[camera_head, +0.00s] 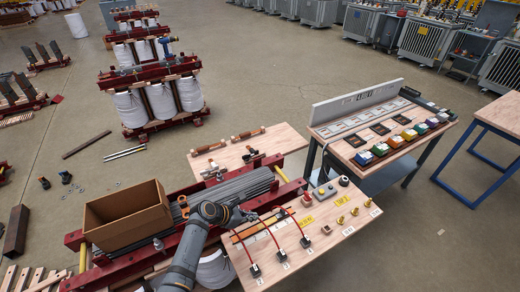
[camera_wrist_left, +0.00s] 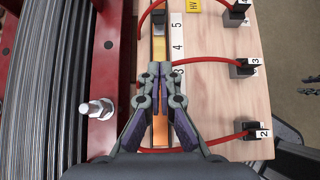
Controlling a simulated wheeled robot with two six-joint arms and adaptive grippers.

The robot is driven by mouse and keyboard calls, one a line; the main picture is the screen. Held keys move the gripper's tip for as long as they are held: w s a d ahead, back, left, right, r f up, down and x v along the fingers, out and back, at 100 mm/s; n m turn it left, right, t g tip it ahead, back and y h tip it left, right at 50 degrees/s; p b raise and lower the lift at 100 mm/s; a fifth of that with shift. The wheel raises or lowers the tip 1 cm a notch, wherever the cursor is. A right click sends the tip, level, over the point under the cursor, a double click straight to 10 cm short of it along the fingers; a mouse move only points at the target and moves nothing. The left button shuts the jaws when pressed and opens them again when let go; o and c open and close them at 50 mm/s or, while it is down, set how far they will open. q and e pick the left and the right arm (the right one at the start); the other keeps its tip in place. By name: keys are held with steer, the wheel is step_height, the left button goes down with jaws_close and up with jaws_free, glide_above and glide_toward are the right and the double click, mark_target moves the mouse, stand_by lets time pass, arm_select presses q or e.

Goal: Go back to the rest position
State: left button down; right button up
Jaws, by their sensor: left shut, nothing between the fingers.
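My left gripper (camera_head: 268,214) reaches in from the bottom of the head view, over the left edge of the wooden terminal board (camera_head: 345,236). In the left wrist view its fingers (camera_wrist_left: 165,72) are together with nothing between them. They are above a narrow strip with coloured segments (camera_wrist_left: 161,45), beside the printed numbers 3, 4 and 5. I cannot tell how high above the strip they are. My right gripper is not in view.
Red cables (camera_wrist_left: 205,62) run to black connectors (camera_wrist_left: 241,68) right of the gripper. A stack of dark laminations (camera_wrist_left: 40,80) and a bolt (camera_wrist_left: 100,108) are to its left. A cardboard box (camera_head: 125,222) stands left of my arm. A second workbench (camera_head: 380,130) is farther back.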

arm_select(q)
steer(key=s+a+r+m+g+y, duration=0.1)
steer(key=s+a+r+m+y, duration=0.45)
steer(key=s+m, duration=0.7)
steer(key=s+a+r+m+g+y, duration=0.1)
steer(key=s+a+r+m+y, duration=0.35)
steer(key=s+a+m, duration=0.75)
step_height(320, 180, down, 23)
steer(key=a+h, duration=0.1)
steer(key=a, duration=0.1)
steer(key=s+f+g, duration=0.2)
steer(key=s+f, duration=1.7)
steer(key=shift+s+a+m, duration=0.35)
steer(key=shift+a, duration=0.1)
